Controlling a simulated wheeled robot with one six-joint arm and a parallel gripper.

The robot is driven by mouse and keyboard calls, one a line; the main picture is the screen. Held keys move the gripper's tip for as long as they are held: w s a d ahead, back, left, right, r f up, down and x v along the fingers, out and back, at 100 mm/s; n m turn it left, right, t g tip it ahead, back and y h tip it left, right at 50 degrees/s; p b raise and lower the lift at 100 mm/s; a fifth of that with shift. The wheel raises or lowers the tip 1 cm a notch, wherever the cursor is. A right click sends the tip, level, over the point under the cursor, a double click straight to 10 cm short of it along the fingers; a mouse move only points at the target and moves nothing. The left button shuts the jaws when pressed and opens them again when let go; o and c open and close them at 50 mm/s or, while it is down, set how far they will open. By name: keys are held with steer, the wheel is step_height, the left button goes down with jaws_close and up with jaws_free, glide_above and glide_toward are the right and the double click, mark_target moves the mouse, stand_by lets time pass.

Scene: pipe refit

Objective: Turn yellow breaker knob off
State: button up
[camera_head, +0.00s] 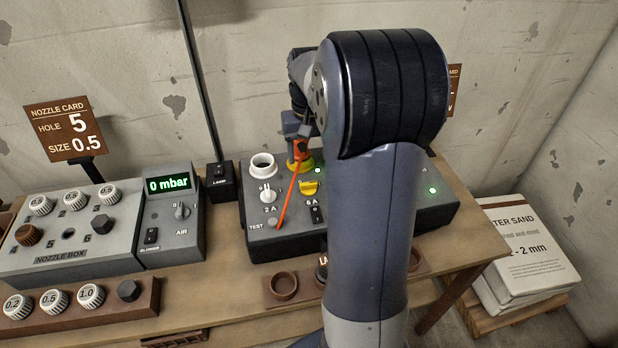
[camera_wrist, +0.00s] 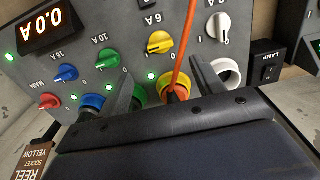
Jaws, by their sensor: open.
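The yellow breaker knob (camera_head: 309,187) is on the grey breaker panel, by the 6 A label; it also shows in the wrist view (camera_wrist: 159,42). A green lamp (camera_wrist: 152,76) near it is lit. An orange plug (camera_wrist: 176,84) with an orange cable sits at the yellow socket (camera_wrist: 163,97), just beside the knob. My gripper (camera_wrist: 166,88) is open, its dark fingers either side of the plug and yellow socket. I cannot tell whether they touch the plug. In the head view my gripper (camera_head: 297,145) is partly hidden by my arm, behind the yellow knob.
A white knob (camera_wrist: 216,27) and white socket (camera_wrist: 227,72) are on one side, green (camera_wrist: 107,57) and blue (camera_wrist: 66,73) knobs on the other. The orange cable (camera_head: 287,197) crosses the panel beside the yellow knob. The nozzle box (camera_head: 65,235) stands at the left.

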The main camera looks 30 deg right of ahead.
mark_target(308, 183)
step_height(308, 183, down, 9)
steer(key=shift+f, duration=0.2)
stand_by(0.3)
steer(key=c, duration=1)
